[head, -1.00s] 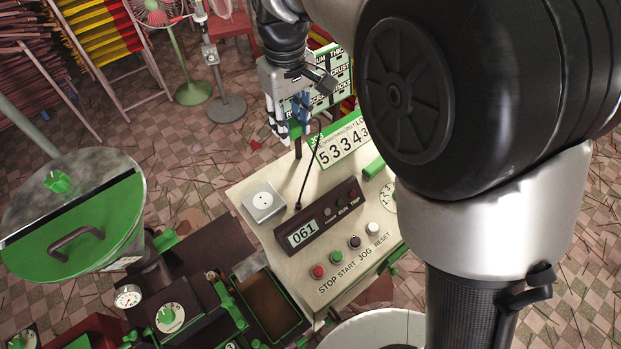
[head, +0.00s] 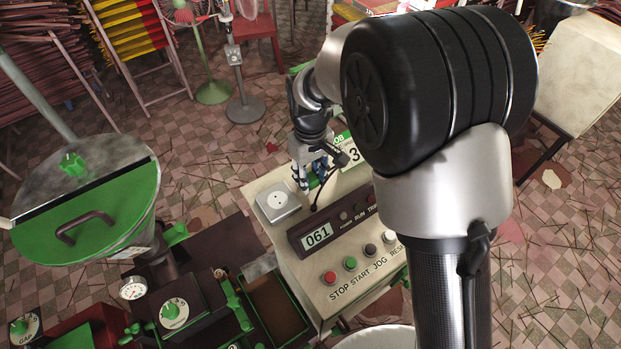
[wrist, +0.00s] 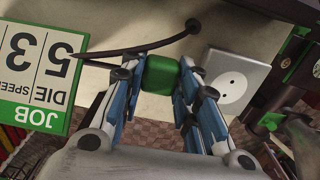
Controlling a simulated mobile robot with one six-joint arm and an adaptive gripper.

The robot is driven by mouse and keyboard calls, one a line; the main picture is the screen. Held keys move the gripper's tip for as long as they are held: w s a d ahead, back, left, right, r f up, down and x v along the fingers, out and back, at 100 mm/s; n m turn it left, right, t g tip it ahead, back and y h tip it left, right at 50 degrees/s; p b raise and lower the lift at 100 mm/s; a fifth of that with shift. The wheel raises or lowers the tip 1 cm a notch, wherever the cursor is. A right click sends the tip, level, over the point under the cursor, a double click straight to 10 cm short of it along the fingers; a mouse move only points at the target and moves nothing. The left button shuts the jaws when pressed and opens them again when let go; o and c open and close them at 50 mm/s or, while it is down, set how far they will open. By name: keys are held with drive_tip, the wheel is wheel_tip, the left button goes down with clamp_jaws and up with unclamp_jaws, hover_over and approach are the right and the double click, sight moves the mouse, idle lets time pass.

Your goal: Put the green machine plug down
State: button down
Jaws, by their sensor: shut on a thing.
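My gripper (wrist: 160,85) is shut on the green machine plug (wrist: 161,72), which sits between its blue-padded fingers. In the head view my gripper (head: 312,176) is low over the far part of the cream control panel (head: 342,292), right of the white wall-type socket (head: 277,201). The socket also shows in the wrist view (wrist: 236,82), right of the plug and apart from it. A dark cable (wrist: 135,48) curves near the plug. I cannot tell whether the plug touches the panel.
The panel carries a display (head: 318,235) reading 061 and a row of buttons (head: 350,263). A job sign (wrist: 40,70) stands close to my gripper. A green-lidded hopper (head: 85,220) is at the left.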

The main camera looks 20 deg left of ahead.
sight(311, 177)
drive_tip(key=shift+f, duration=0.5)
drive_tip(key=shift+f+b, duration=0.4)
drive_tip(key=shift+f, duration=0.25)
drive_tip(key=c, duration=1.2)
unclamp_jaws()
drive_tip(key=shift+r, duration=0.1)
wheel_tip(311, 177, up, 13)
drive_tip(key=p, duration=0.2)
drive_tip(key=shift+p, duration=0.3)
